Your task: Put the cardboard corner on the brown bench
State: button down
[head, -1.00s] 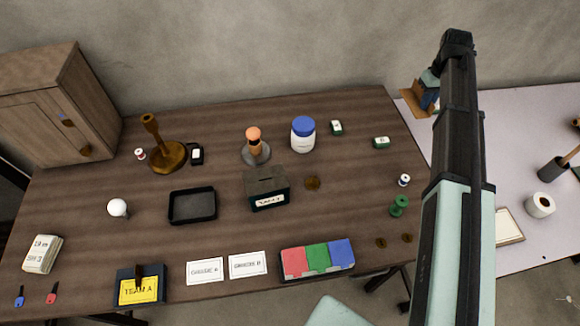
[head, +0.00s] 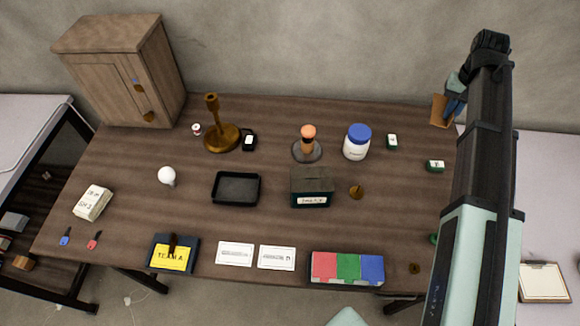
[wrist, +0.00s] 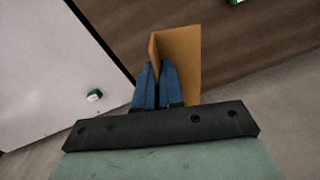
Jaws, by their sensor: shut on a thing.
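My gripper (head: 455,105) has blue fingers and is shut on the tan cardboard corner (head: 439,111). In the head view they appear over the far right corner of the brown bench (head: 140,200), near the wall. In the wrist view the cardboard corner (wrist: 180,55) stands up from between the fingertips (wrist: 155,75), its two panels meeting at an upright fold. The brown bench (wrist: 240,35) lies behind it there. How high the cardboard is above the bench I cannot tell.
Small green-and-white boxes (head: 392,142) (head: 435,166), a blue-lidded jar (head: 357,142) and a green spool (head: 433,238), partly hidden by my arm, are on the bench's right side. A pale table (head: 535,190) adjoins on the right. The grey wall (head: 330,50) is close behind.

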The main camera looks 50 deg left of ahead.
aim_at(433, 143)
jog(key=shift+m, duration=0.5)
jog(key=shift+f, duration=0.1)
jog(key=shift+f, duration=4.95)
jog(key=shift+f, duration=0.15)
jog(key=c, duration=1.2)
grip_release()
jog(key=shift+c, duration=0.2)
notch_tip(433, 143, up, 12)
jog(key=shift+r, duration=0.2)
